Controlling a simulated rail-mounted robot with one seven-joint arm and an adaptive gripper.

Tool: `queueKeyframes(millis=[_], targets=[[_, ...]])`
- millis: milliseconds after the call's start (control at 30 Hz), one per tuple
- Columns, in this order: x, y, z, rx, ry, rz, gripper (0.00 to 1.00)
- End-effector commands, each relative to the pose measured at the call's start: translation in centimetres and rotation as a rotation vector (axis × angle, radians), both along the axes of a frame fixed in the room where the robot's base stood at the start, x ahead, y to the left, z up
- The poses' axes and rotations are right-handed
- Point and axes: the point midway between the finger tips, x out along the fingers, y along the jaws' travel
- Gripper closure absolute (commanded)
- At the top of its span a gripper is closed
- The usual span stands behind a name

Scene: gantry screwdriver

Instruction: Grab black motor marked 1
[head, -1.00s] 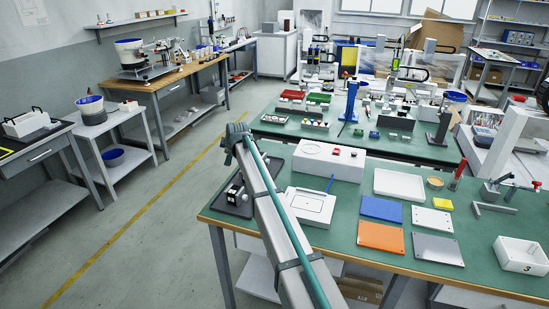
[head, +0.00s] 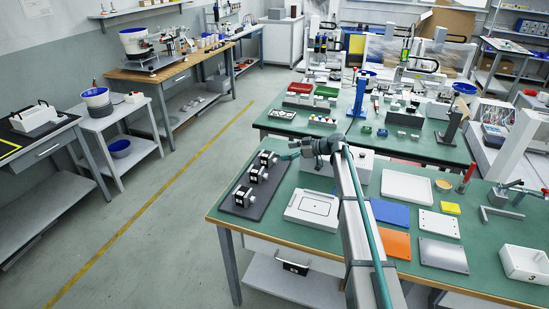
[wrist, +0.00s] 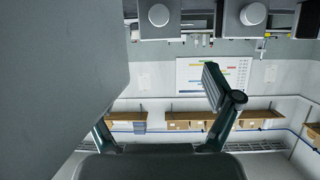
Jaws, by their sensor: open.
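Several black motors with white faces and silver shafts stand on a dark mat (head: 231,208) at the left end of the near green table: a rear one (head: 267,159), a middle one (head: 258,174) and a front one (head: 244,197). Their number marks are too small to read. My gripper (head: 289,151) is open, to the right of the rear motor and close to it; whether they touch cannot be told. The wrist view shows a bent dark finger (wrist: 225,98). A large blurred grey shape covers that view's left side and hides much of the other finger.
A white framed plate (head: 311,209) lies right of the mat, under my arm's left side. A white tray (head: 406,187), blue plate (head: 389,212) and orange plate (head: 394,243) lie farther right. The yellow-lined floor on the left is clear.

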Motion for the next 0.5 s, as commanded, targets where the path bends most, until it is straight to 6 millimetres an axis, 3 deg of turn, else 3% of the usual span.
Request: queueKeyframes(millis=[300,500], targets=[[1.3,3.8,-1.5,-0.001,0.001,0.001,0.11],[1.6,4.8,-2.0,-0.002,0.000,0.000,0.11]])
